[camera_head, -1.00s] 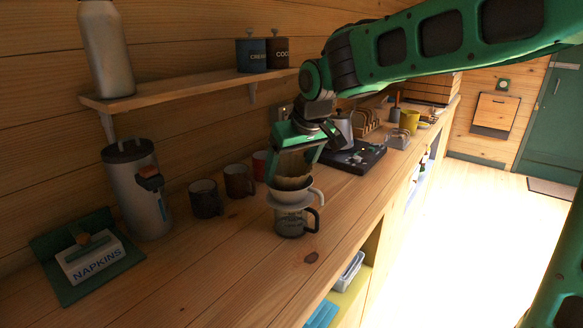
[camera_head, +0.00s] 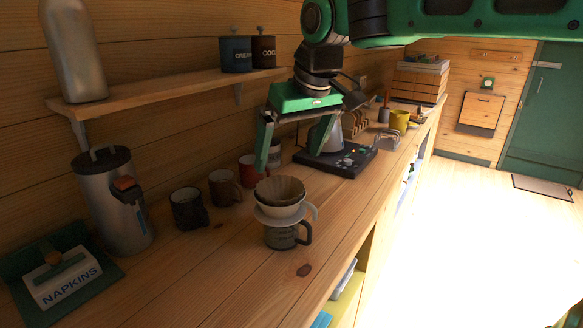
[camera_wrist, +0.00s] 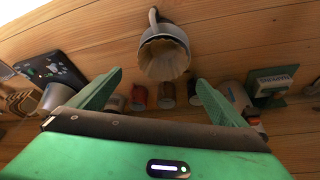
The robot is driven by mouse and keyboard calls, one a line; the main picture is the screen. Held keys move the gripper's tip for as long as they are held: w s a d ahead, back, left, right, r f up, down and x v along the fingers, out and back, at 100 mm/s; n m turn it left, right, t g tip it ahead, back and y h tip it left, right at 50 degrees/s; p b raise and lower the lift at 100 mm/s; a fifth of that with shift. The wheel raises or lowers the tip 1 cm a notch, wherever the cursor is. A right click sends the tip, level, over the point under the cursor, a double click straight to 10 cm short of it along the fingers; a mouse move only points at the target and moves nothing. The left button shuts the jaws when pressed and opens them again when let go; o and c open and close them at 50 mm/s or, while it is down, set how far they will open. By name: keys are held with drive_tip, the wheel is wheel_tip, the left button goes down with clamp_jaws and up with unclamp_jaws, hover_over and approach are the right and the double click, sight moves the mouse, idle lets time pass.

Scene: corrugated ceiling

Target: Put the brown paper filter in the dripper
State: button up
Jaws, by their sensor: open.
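The brown paper filter (camera_head: 280,190) sits inside the white dripper (camera_head: 280,211), with its fluted rim showing above the dripper's edge. The dripper rests on a glass carafe (camera_head: 283,237) with a dark handle on the wooden counter. In the wrist view the filter (camera_wrist: 164,58) lines the dripper's mouth, beyond my fingertips. My gripper (camera_head: 293,158) is open and empty, above and behind the dripper, and apart from the filter. Its two green fingers also show spread wide in the wrist view (camera_wrist: 158,88).
Dark (camera_head: 188,208), brown (camera_head: 223,188) and red (camera_head: 249,171) mugs stand left of the dripper. A metal dispenser (camera_head: 112,200) and a napkin holder (camera_head: 65,278) are farther left. The counter's front part is mostly clear.

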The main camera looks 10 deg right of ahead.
drive_tip(key=shift+d+r, duration=0.1)
drive_tip(key=shift+r, duration=0.1)
drive_tip(key=s+d+f+m+g+h, duration=0.1)
drive_tip(key=s+d+f+m, duration=0.25)
drive_tip(key=d, duration=0.65)
drive_tip(key=s+d+f+m+g+h, duration=0.15)
drive_tip(key=s+d+f, duration=0.3)
drive_tip(key=d, duration=0.45)
drive_tip(key=s+d+f+m+g, duration=0.1)
drive_tip(key=s+d+f+m, duration=0.2)
drive_tip(key=s, duration=0.6)
drive_tip(key=s+d+f+m, duration=0.3)
drive_tip(key=s+d+f, duration=0.4)
drive_tip(key=s+f, duration=0.1)
drive_tip(key=shift+s+d+f+g+y, duration=0.3)
drive_tip(key=shift+s+d+g+y, duration=0.05)
drive_tip(key=shift+s+y, duration=0.1)
drive_tip(key=shift+w, duration=0.2)
drive_tip(key=shift+w+f, duration=0.2)
drive_tip(key=shift+w, duration=0.3)
